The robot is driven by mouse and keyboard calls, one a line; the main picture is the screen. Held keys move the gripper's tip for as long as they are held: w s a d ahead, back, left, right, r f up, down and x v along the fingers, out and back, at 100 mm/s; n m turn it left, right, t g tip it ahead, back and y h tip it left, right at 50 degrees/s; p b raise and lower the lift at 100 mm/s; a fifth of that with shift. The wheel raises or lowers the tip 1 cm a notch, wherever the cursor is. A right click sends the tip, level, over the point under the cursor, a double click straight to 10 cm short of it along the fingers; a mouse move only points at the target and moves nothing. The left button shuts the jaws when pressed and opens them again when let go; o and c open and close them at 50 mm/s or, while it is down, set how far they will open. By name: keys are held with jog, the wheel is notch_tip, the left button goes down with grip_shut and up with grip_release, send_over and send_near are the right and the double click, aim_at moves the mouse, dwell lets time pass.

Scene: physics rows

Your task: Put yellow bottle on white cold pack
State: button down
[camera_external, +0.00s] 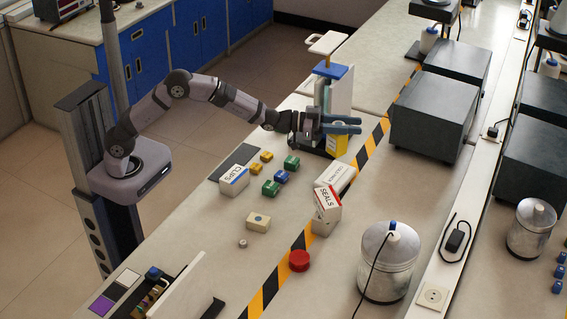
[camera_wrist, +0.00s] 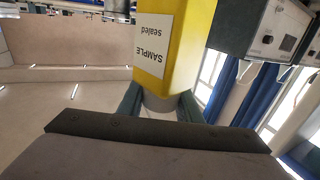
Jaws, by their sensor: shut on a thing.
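The yellow bottle (camera_external: 323,143) hangs upright below my gripper (camera_external: 356,125) at the far end of the bench, partly hidden by the fingers. In the wrist view the bottle (camera_wrist: 188,45) shows its yellow body with a white label reading "SAMPLE sealed", inverted in the picture. My gripper (camera_wrist: 162,108) is shut around its grey neck. I cannot tell whether its base touches the bench.
A blue-topped stand with a white handle (camera_external: 327,43) is behind the gripper. White boxes (camera_external: 327,203), small coloured blocks (camera_external: 291,162) and a red button (camera_external: 299,261) lie nearer. A dark grey box (camera_external: 431,115) stands to the right. Bench around the striped tape is partly clear.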

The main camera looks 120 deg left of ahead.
notch_tip(320, 180, down, 9)
jog(key=p, duration=0.1)
jog(key=shift+a+f, duration=0.15)
jog(key=shift+a, duration=0.25)
dwell(0.6)
jog(key=shift+f, duration=0.1)
jog(key=c, duration=1.3)
grip_release()
jog(key=shift+b+v, duration=0.9)
jog(key=shift+v, duration=5.15)
